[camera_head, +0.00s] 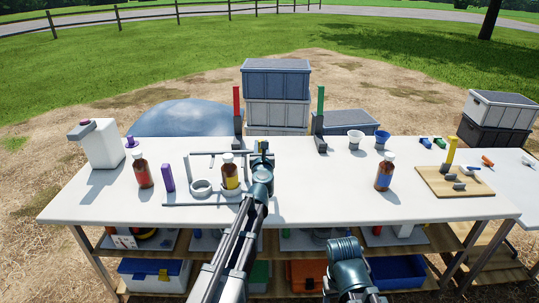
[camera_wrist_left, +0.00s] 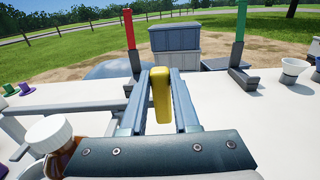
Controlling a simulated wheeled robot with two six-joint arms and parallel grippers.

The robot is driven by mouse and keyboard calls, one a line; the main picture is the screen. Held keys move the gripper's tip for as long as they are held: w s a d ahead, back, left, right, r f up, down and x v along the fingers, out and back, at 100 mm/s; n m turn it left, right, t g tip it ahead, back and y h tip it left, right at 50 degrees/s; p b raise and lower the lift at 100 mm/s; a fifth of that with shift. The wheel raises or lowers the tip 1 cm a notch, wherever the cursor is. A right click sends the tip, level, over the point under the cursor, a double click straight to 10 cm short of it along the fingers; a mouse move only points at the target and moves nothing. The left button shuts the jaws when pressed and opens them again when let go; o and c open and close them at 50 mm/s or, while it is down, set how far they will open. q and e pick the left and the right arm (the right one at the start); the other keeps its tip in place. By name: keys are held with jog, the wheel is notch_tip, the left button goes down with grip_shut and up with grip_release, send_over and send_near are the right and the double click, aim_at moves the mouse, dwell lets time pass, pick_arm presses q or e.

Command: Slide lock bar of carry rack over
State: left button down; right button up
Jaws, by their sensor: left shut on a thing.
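The carry rack (camera_head: 180,198) lies on the table left of centre, with a grey frame and ring holders. A brown bottle with a yellow label (camera_head: 230,180) stands in it; its white-capped top (camera_wrist_left: 48,134) shows at the lower left of the left wrist view. A grey bar (camera_wrist_left: 70,106) runs across the rack. My left gripper (camera_head: 264,150) is at the rack's right end. In the left wrist view its fingers (camera_wrist_left: 160,100) are shut on an upright yellow handle (camera_wrist_left: 160,88). The handle's base is hidden. Part of my right arm shows at bottom centre; its fingers are not visible.
A red post (camera_head: 237,101) and a green post (camera_head: 320,102) stand at the table's back. A blue-label bottle (camera_head: 384,175) stands right. The table between is clear.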

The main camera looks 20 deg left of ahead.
pick_arm(q)
jog(key=shift+s+a, duration=0.15)
jog(key=shift+a, duration=0.35)
jog(key=shift+s+a, duration=0.15)
jog(key=shift+a, duration=0.45)
jog(key=shift+s+a, duration=0.35)
jog(key=shift+a, duration=0.55)
jog(key=c, duration=0.6)
grip_release()
jog(key=shift+o, duration=0.2)
jog(key=v, duration=1.3)
jog(key=shift+s+d, duration=0.2)
jog(key=shift+s, duration=0.15)
